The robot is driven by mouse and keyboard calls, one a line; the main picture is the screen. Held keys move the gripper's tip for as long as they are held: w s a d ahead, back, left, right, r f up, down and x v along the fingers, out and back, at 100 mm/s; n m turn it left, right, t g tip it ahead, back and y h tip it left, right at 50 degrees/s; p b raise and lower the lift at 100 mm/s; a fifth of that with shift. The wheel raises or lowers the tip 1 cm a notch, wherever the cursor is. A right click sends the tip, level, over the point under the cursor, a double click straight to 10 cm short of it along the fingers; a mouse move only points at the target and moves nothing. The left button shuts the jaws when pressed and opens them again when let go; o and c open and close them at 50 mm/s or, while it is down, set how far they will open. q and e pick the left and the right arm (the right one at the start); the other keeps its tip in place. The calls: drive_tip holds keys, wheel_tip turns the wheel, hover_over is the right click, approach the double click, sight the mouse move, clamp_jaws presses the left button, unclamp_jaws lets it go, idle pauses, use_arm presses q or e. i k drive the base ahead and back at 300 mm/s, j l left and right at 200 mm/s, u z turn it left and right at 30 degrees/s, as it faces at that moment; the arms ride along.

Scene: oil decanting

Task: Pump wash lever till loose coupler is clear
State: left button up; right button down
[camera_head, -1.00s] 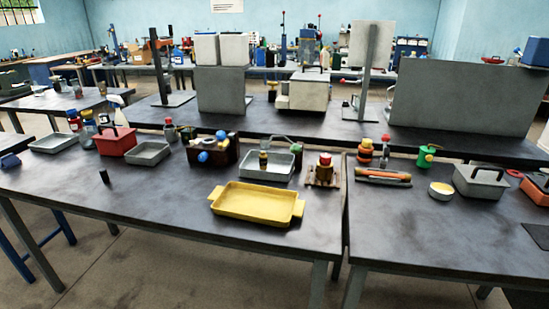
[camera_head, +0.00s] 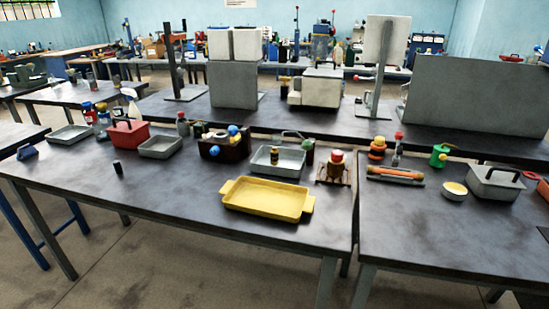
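Neither of my grippers is in view. On the front table, a grey metal tray (camera_head: 262,167) holds a small dark, yellowish-banded piece (camera_head: 274,155) standing upright, which may be the loose coupler. A thin grey-green lever-like arm (camera_head: 292,134) reaches over the back of this tray beside a dark green bottle-shaped body (camera_head: 309,151); it may be the wash lever. Both are too small to identify surely, and I cannot tell whether the piece is dirty or clear.
A yellow tray (camera_head: 266,198) lies in front. A brown block with blue knobs (camera_head: 223,146) and a red-capped jar on a stand (camera_head: 335,168) flank the grey tray. A red carrier (camera_head: 128,133) stands left. The table's front left is mostly bare, except a small black cylinder (camera_head: 118,168).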

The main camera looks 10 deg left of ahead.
sight(307, 145)
drive_tip(key=i+j+z, duration=0.1)
drive_tip(key=i, duration=0.35)
drive_tip(key=i+j+z, duration=0.1)
drive_tip(key=i+j, duration=0.3)
drive_tip(key=i+j+z, duration=0.1)
drive_tip(key=i+j, duration=0.15)
drive_tip(key=i, duration=0.25)
